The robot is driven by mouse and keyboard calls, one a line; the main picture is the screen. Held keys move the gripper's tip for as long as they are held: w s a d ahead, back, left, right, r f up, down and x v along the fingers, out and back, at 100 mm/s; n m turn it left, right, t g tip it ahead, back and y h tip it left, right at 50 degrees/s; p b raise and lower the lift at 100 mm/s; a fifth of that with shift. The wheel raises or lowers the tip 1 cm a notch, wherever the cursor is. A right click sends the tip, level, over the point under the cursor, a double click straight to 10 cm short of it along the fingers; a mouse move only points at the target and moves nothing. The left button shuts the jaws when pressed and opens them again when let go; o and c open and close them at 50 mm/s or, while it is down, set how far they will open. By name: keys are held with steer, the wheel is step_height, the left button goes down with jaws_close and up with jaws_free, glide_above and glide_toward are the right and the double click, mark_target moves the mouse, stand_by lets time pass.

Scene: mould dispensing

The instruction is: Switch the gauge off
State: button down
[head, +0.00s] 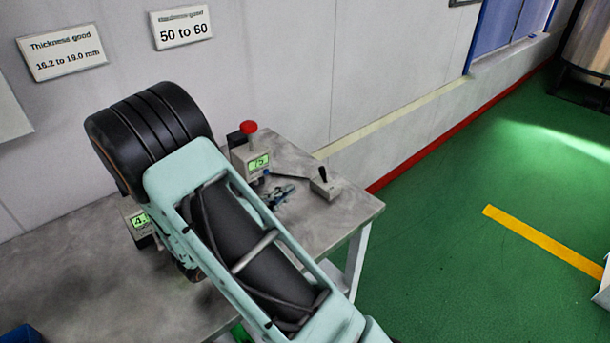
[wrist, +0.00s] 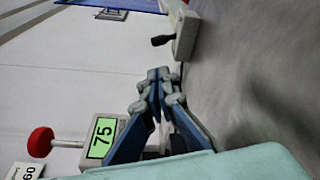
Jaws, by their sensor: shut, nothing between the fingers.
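A gauge (head: 248,165) with a red knob and a lit green display stands on the grey table. In the wrist view this gauge (wrist: 105,133) lies to the left of the fingers and reads 75. A small grey switch box (head: 328,187) with a black lever stands on the table to its right. The switch box (wrist: 184,38) also shows at the top of the wrist view, beyond the fingertips and apart from them. My gripper (head: 287,192) is shut and empty, between gauge and switch box; its fingertips (wrist: 158,78) meet in the wrist view.
A second lit display (head: 141,221) shows left of my arm, its body partly hidden. Two signs, one on thickness (head: 62,53) and one reading 50 to 60 (head: 181,27), hang on the wall. The table's right corner (head: 365,207) is clear.

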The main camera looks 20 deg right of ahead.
mark_target(323, 175)
steer(key=x, duration=1)
steer(key=shift+d+p, duration=0.1)
steer(key=shift+p, duration=0.3)
steer(key=shift+b, duration=0.55)
